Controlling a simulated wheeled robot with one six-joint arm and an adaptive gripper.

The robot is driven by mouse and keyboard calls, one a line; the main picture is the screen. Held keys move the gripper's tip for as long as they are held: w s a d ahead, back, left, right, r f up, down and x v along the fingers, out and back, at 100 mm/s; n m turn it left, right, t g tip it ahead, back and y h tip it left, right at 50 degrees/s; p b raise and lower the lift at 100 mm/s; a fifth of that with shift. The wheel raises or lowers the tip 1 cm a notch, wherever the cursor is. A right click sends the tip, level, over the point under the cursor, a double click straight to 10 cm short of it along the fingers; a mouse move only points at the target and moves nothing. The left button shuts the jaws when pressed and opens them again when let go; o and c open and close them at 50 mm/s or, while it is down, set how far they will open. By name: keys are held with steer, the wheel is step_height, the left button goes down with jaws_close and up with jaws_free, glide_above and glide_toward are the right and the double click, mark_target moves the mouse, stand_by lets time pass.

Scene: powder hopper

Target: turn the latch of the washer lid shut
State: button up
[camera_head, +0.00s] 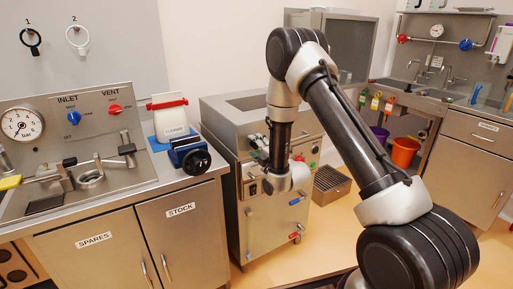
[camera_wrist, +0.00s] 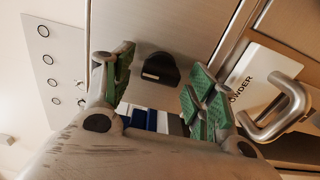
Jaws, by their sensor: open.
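My gripper (camera_wrist: 158,88) is open in the wrist view, its green-padded fingers spread apart and nothing between the pads. A black rounded piece (camera_wrist: 160,69), which looks like a latch knob, sits on a brushed steel panel (camera_wrist: 190,25) beyond the fingertips. It appears in the gap between them; I cannot tell how far away it is or whether it is turned. In the head view my gripper (camera_head: 277,183) hangs in front of the steel machine (camera_head: 222,155) in the middle. Its fingers are hard to make out there. I cannot tell clearly which part is the washer lid.
A metal bar handle (camera_wrist: 282,110) and a white POWDER label (camera_wrist: 262,75) are close on the right in the wrist view. In the head view, a steel counter (camera_head: 100,205) stands left, a mesh box (camera_head: 331,184) right of the machine, and an orange bucket (camera_head: 405,152) farther right.

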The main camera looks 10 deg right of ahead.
steer(key=v, duration=1.2)
